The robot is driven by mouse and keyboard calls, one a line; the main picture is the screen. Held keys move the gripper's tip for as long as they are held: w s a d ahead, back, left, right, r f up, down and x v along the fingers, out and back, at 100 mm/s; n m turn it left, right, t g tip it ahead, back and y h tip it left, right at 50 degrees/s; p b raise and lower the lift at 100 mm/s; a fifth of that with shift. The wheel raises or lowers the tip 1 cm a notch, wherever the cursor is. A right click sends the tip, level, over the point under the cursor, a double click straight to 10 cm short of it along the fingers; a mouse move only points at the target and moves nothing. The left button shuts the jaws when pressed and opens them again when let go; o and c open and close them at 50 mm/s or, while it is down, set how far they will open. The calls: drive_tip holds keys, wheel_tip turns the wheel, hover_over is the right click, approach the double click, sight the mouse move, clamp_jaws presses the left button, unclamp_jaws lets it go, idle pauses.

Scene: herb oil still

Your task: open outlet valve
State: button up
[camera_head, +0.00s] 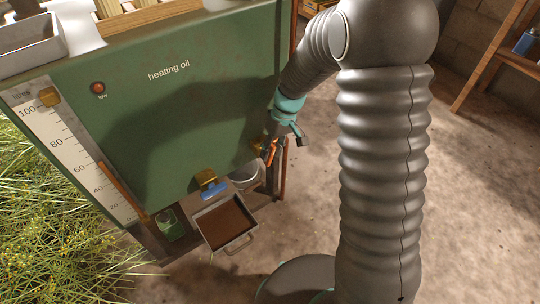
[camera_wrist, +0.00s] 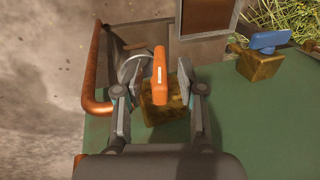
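A valve with an orange lever handle (camera_wrist: 160,78) on a brass body (camera_wrist: 163,113) sits on the green tank, centred in the wrist view. My gripper (camera_wrist: 160,64) is open, one finger on each side of the orange handle, with a gap on both sides. In the head view my gripper (camera_head: 275,143) is at the tank's lower right edge, and the orange handle (camera_head: 268,152) shows partly there. A second brass valve with a blue handle (camera_head: 212,189) is to its left; it also shows in the wrist view (camera_wrist: 270,40). No label names either valve.
The green tank (camera_head: 180,110) reads "heating oil". A square pan (camera_head: 204,234) with brown contents is below the blue-handled valve. A copper pipe (camera_wrist: 98,65) curves beside the orange-handled valve. A round metal vessel (camera_head: 245,178) stands below. Open floor lies right of the tank.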

drive_tip(key=shift+x, duration=1.1)
clamp_jaws()
